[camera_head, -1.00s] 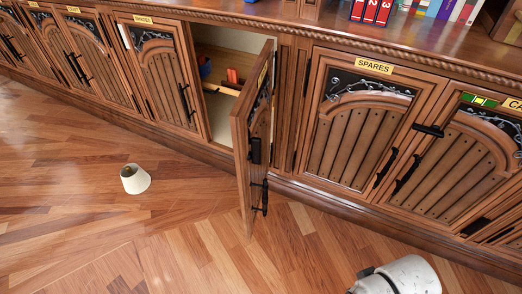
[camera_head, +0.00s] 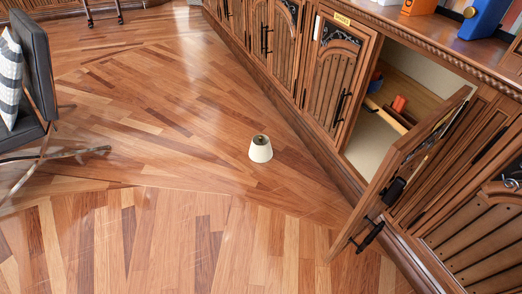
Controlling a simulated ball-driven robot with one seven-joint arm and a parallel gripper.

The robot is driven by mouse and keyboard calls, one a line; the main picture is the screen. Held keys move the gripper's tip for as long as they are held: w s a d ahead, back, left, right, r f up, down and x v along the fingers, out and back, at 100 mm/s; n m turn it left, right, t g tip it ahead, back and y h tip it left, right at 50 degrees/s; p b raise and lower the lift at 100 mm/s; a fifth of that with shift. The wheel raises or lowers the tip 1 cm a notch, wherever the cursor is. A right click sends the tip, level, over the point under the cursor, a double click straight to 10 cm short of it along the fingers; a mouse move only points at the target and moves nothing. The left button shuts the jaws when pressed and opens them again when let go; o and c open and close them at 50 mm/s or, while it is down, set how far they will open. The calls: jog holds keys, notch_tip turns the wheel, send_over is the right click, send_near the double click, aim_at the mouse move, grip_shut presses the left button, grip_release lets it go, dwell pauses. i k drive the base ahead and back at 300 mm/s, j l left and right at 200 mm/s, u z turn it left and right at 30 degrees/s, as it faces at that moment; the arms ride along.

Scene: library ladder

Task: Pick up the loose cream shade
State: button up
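The loose cream shade (camera_head: 261,151) is a small tapered lampshade with a dark inside at its narrow top. It stands on the wood floor near the middle of the view, wide end down, a short way left of the cabinet base. Nothing touches it. My gripper is not in view.
A cabinet door (camera_head: 400,172) stands open into the room, right of the shade, with orange and blue items inside the cupboard. A dark chair (camera_head: 35,75) with a striped cushion stands at the left. The floor (camera_head: 150,225) around the shade is clear.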

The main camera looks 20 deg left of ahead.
aim_at(260, 151)
jog(key=i+j+u, duration=0.15)
jog(key=i+j, duration=0.25)
jog(key=i, duration=0.15)
jog(key=i+j+u, duration=0.2)
jog(key=i+j, duration=0.15)
jog(key=i, duration=0.25)
jog(key=i+j+u, duration=0.15)
jog(key=i+j, duration=0.15)
jog(key=i, duration=0.3)
jog(key=i+j+u, duration=0.15)
jog(key=i, duration=0.45)
jog(key=i+j+u, duration=0.2)
jog(key=i, duration=0.4)
